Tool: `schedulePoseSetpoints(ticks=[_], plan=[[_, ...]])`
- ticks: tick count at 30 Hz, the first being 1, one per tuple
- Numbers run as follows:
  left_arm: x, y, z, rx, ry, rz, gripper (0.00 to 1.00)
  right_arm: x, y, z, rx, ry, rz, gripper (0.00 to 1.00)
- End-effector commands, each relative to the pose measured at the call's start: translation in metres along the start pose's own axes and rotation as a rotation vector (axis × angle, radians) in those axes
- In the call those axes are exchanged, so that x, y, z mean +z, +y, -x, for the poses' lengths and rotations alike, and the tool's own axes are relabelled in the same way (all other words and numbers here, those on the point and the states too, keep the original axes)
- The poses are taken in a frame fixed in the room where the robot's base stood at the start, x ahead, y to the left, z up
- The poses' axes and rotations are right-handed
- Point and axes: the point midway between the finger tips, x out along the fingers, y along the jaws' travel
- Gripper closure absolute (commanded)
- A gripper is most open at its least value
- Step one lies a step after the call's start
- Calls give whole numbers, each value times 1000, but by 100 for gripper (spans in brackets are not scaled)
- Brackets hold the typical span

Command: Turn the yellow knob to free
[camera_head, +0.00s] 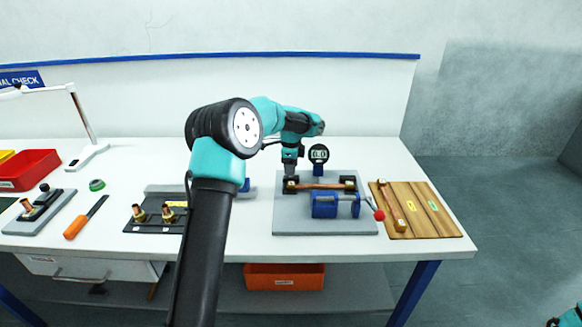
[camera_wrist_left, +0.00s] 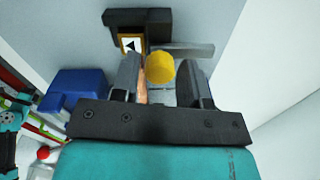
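The yellow knob (camera_wrist_left: 160,68) shows in the left wrist view, between the two fingers of my left gripper (camera_wrist_left: 159,78). The fingers stand apart on either side of it; whether one touches it I cannot tell. A dark block with a framed black arrow label (camera_wrist_left: 131,44) sits beside the knob. In the head view my left gripper (camera_head: 290,172) points down at the left end of the grey fixture plate (camera_head: 290,226), and the knob is hidden there. A copper pipe (camera_head: 320,186) lies across the fixture. My right gripper is not in view.
A blue clamp (camera_head: 335,206) with a red-ended lever (camera_head: 379,215) and a dial gauge (camera_head: 318,155) stand on the fixture. A wooden board (camera_head: 422,222) lies to the right. An orange-handled tool (camera_head: 76,228) and a red bin (camera_head: 28,170) are left.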

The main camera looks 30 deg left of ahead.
Motion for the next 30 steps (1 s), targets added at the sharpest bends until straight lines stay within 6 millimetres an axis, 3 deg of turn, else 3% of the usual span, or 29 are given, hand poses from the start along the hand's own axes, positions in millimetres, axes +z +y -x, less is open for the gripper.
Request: schedulePoseSetpoints(ticks=[4,17,23,30], plan=[[0,0,0,1,0,0,45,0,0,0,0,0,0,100],[0,0,9,-1,1,1,45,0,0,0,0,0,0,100],[0,0,38,-2,0,1,45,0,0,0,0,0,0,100],[-1,0,84,-3,1,1,45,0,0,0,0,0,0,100]])
